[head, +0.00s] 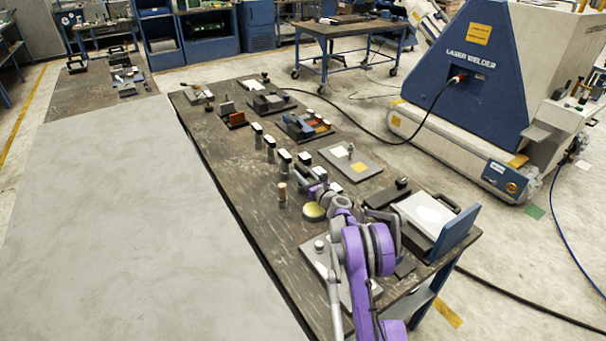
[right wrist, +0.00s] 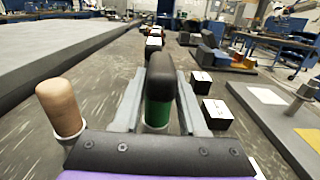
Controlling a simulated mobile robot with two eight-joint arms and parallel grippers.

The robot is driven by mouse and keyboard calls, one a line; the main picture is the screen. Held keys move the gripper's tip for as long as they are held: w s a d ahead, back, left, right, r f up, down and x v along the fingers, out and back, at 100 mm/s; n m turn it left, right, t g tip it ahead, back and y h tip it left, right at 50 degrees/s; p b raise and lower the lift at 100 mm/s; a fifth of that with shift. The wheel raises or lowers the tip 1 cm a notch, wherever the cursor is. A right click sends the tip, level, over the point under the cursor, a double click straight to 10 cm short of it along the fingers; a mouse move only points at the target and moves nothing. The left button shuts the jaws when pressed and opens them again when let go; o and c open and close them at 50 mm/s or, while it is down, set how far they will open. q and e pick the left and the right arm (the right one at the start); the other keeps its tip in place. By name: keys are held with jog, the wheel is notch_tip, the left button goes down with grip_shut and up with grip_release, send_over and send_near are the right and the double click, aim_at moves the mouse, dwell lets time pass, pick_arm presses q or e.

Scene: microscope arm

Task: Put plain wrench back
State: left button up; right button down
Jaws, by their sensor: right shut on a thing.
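My right gripper (head: 306,180) is low over the long dark workbench, at the near end of a row of labelled blocks. In the right wrist view its two grey fingers (right wrist: 160,105) are shut on an upright handle (right wrist: 158,88) with a black top and a green lower part. The handle's lower end is hidden by my gripper, so I cannot tell whether this is the plain wrench. A wooden-handled tool (right wrist: 60,108) stands upright just left of the gripper; it also shows in the head view (head: 282,190). My left gripper is not in view.
White-topped black blocks (head: 270,142) run in a row along the workbench (head: 215,150). A grey plate (head: 348,172) with white and yellow patches lies right of them. A blue-lidded case (head: 455,235) stands at the near right. The bench's left strip is clear.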

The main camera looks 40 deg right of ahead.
jog(key=shift+f, duration=0.15)
jog(key=shift+c, duration=2.3)
grip_release()
